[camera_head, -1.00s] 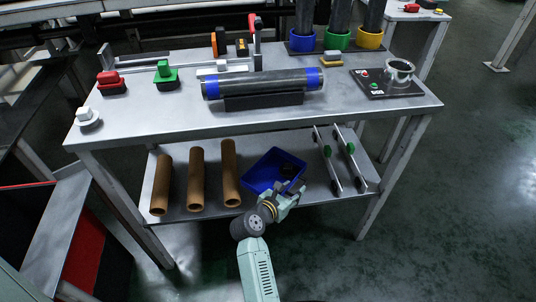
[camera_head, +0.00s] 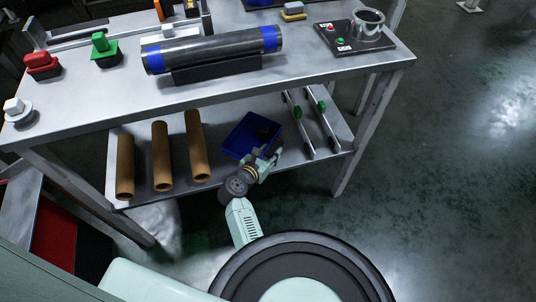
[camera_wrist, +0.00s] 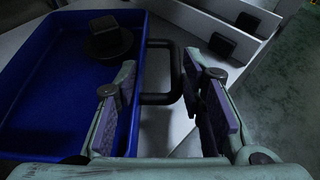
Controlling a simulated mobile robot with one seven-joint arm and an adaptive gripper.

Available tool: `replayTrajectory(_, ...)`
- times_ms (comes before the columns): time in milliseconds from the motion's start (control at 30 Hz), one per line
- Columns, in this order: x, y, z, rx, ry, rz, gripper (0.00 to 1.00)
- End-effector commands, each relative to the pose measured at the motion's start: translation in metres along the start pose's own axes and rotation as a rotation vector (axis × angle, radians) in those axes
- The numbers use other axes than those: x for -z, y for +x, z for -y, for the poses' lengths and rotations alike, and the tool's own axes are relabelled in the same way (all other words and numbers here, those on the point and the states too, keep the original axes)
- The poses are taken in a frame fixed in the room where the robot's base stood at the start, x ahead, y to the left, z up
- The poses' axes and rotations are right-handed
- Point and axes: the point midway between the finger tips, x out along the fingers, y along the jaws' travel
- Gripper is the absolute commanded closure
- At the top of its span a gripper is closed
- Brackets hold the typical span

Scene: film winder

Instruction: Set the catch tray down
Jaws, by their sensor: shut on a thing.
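The catch tray is a shallow blue tray (camera_head: 237,145) at the lower shelf, between the brown tubes and the metal rails. In the wrist view its blue floor (camera_wrist: 60,80) fills the left side, and a dark round piece with a block on top (camera_wrist: 108,38) lies inside it. A black loop handle (camera_wrist: 158,98) stands out from its right wall. My gripper (camera_head: 268,160) is at the tray's near right side. In the wrist view its fingers (camera_wrist: 160,100) are on either side of the handle, shut on it. I cannot tell whether the tray's underside touches the shelf.
Two metal rails with green knobs (camera_head: 314,120) are close on the right. The tabletop (camera_head: 230,97) overhangs above, carrying a dark roll with blue ends (camera_head: 212,52).

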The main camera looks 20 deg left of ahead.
Motion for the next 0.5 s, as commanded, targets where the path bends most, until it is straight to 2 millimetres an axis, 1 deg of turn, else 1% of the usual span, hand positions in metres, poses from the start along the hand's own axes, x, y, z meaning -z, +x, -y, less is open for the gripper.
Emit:
replayTrajectory(33, 0.008, 0.003, 0.0, 0.001, -0.003, 0.0, 0.98)
replayTrajectory(133, 0.018, 0.007, -0.001, 0.0, -0.001, 0.0, 0.98)
replayTrajectory(500, 0.022, 0.01, 0.0, 0.0, 0.001, 0.001, 0.98)
